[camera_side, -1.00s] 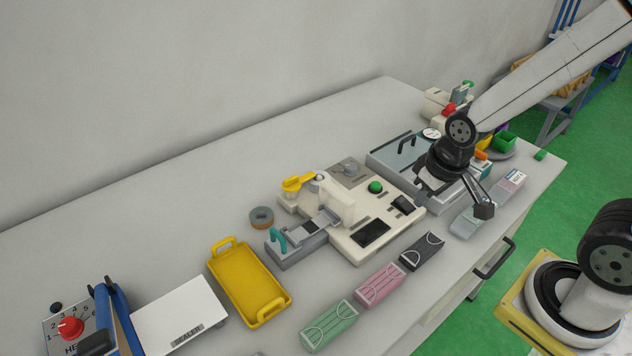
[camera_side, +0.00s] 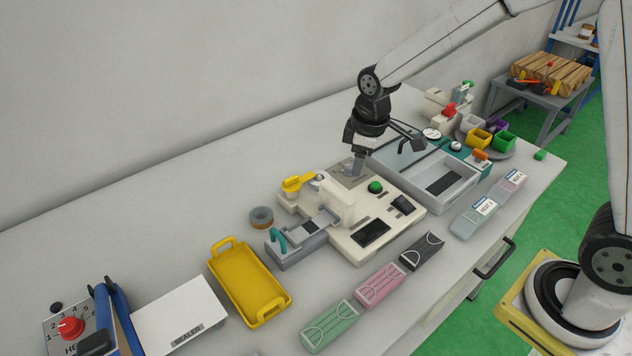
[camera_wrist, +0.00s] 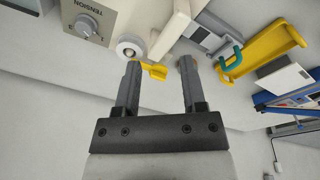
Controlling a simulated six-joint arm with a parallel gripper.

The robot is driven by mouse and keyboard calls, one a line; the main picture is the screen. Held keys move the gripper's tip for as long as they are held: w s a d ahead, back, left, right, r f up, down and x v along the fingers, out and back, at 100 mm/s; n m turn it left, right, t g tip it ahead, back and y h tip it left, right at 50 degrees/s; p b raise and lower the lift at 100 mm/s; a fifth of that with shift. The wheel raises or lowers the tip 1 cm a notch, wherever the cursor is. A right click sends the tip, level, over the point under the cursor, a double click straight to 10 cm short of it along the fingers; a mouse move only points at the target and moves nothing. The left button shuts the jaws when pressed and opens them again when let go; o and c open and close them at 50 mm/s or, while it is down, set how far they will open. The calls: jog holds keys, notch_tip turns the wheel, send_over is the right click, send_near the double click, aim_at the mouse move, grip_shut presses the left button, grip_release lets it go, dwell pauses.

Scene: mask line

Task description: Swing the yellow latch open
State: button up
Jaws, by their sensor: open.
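The yellow latch (camera_side: 297,183) is a short lever at the back left of the cream machine (camera_side: 345,237), beside a round white-topped post. In the wrist view the latch (camera_wrist: 155,70) shows between my fingers, close to the left finger in the picture. My gripper (camera_side: 386,152) is open and empty, above the back of the machine and to the right of the latch. It also shows in the wrist view (camera_wrist: 160,66), with both fingers apart. I see no contact with the latch.
A grey tension knob (camera_wrist: 88,27) is on the machine near my gripper. A green button (camera_side: 375,187) is at its right. A grey tape roll (camera_side: 262,216) and yellow tray (camera_side: 248,286) lie left. A grey bin (camera_side: 437,183) stands right. The table behind is clear.

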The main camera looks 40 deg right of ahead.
aim_at(291, 177)
jog(key=shift+w+a+f+n+g, duration=0.4)
jog(key=shift+w+a+n, duration=0.7)
jog(key=shift+w+n, duration=1.1)
jog(key=shift+w+a+f+n+g, duration=0.15)
jog(key=shift+w+a+f+n, duration=0.8)
jog(key=shift+w, duration=1.9)
jog(key=shift+w+a+f+n+g, duration=0.2)
jog(key=shift+w+a+n, duration=1.05)
jog(key=shift+w+n, duration=1.15)
jog(key=shift+w+f, duration=0.1)
jog(key=shift+w, duration=0.05)
jog(key=shift+f, duration=3.7)
grip_shut()
